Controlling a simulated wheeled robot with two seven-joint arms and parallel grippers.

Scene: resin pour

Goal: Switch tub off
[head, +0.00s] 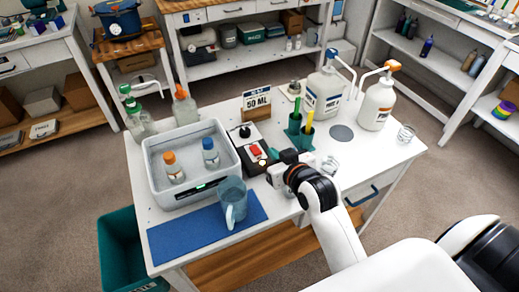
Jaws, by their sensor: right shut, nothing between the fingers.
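The grey tub (157,195) stands on the left part of the white table. A bottle with an orange cap (172,165) and one with a blue cap (210,152) stand in it. A small green light (200,187) shows on its front wall. A dark control box (240,143) with a black knob and a red switch (254,151) sits against the tub's right side. My right gripper (269,171) is shut and empty, at the front right end of this box; whether it touches the box I cannot tell. My left gripper is not in view.
A blue-grey mug (233,205) stands on a blue mat (165,242) in front of the tub. A teal bin (118,245) is at the table's left.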

